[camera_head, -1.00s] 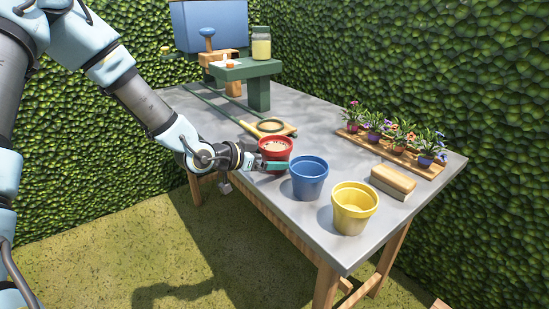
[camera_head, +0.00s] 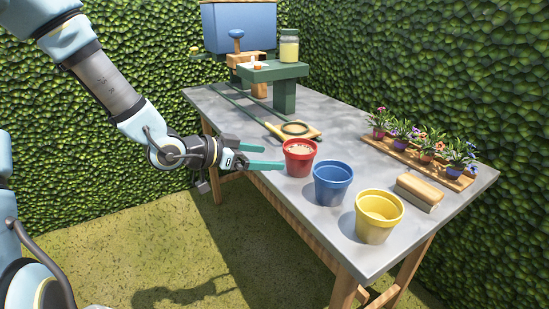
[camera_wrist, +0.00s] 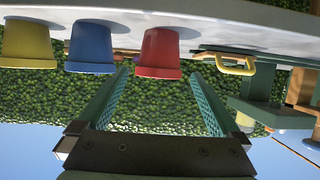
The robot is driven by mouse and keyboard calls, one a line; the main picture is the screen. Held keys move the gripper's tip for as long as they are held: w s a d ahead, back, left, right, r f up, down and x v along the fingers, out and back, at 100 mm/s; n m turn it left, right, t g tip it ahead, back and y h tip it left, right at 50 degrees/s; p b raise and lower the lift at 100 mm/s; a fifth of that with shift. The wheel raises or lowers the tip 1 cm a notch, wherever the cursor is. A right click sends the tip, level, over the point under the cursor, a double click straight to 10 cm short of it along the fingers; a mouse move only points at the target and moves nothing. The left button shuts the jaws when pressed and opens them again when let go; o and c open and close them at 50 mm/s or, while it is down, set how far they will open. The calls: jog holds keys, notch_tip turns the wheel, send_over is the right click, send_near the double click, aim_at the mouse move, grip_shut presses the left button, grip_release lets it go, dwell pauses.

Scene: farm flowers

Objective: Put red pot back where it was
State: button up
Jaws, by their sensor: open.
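The red pot (camera_head: 299,160) stands upright on the grey table near its left edge, with light brown contents at its top. It is in a row with the blue pot (camera_head: 333,184) and the yellow pot (camera_head: 377,217). My gripper (camera_head: 278,158) is open and empty, just left of the red pot, its teal fingers pointing at it. In the wrist view, which is upside down, the red pot (camera_wrist: 159,54) is ahead of the open fingers (camera_wrist: 158,95) and apart from them. The blue pot (camera_wrist: 91,50) and yellow pot (camera_wrist: 27,45) show beside it.
A green stand (camera_head: 273,72) with a jar (camera_head: 289,49) is at the back. A block-like brush (camera_head: 420,190) and a wooden tray of potted flowers (camera_head: 458,181) are at the right.

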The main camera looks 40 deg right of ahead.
jog(key=w+a+f+n+t+y, duration=0.25)
jog(key=w+a+n+y, duration=0.2)
jog(key=a, duration=0.55)
jog(key=w+a+f+n+t+y, duration=0.2)
jog(key=w+a+n+t+y, duration=0.3)
jog(key=a, duration=0.6)
jog(key=s+a+r+n+g+y, duration=0.2)
jog(key=s+a+n, duration=0.1)
jog(key=a, duration=0.5)
jog(key=s+a+r+n+g+y, duration=0.2)
jog(key=a+n, duration=0.3)
jog(key=a, duration=0.4)
jog(key=shift+s+a+r+g, duration=0.3)
jog(key=shift+s+r+g, duration=0.25)
jog(key=shift+s+r, duration=0.1)
jog(key=shift+r, duration=0.1)
notch_tip(320, 180, up, 5)
jog(key=p, duration=0.5)
jog(key=shift+w, duration=0.1)
